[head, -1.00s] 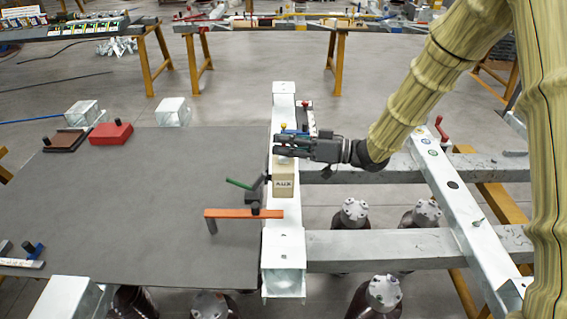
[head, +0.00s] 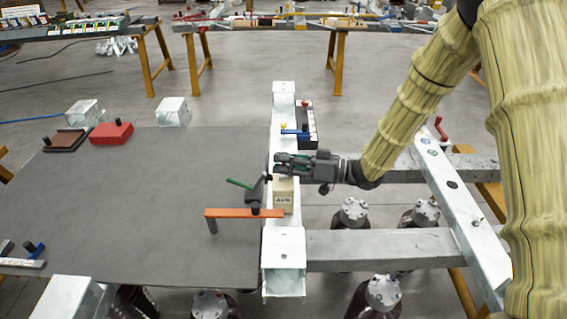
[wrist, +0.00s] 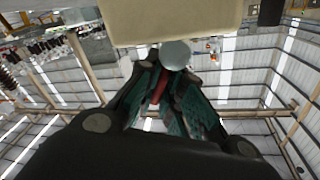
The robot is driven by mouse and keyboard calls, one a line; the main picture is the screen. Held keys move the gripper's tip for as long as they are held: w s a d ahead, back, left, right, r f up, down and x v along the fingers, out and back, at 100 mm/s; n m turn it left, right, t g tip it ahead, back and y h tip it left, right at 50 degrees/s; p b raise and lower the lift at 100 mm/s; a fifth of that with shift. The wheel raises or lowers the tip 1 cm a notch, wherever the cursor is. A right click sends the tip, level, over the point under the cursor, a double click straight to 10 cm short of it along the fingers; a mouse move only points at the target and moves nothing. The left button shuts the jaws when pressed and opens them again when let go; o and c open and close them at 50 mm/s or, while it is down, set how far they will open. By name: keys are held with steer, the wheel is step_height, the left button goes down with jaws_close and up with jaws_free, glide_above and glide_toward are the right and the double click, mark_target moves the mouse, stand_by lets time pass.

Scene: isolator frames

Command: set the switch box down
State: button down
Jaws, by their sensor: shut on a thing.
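The switch box (head: 283,196) is a small beige box with dark lettering on its front face. It is upright, over the pale metal beam (head: 284,247) along the right edge of the grey board. My gripper (head: 279,166) comes in from the right, just above the box, shut on its top. In the wrist view the beige box (wrist: 175,22) fills the top, with a pale round knob (wrist: 175,55) between my fingertips. I cannot tell whether the box's underside touches the beam.
An orange bar (head: 240,213) and a green-handled clamp (head: 240,184) sit close left of the box. A blue-handled item (head: 295,132) and a black panel (head: 307,122) lie behind my gripper. The grey board (head: 130,205) is largely clear. Two grey crossbeams run right.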

steer(key=c, duration=2)
jaws_free()
steer(key=shift+f, duration=0.15)
steer(key=o, duration=0.4)
steer(key=shift+o, duration=0.2)
steer(key=s+d+b, duration=0.1)
steer(key=s+d, duration=0.1)
steer(key=d, duration=0.9)
steer(key=shift+s+d, duration=0.15)
steer(key=shift+d, duration=0.25)
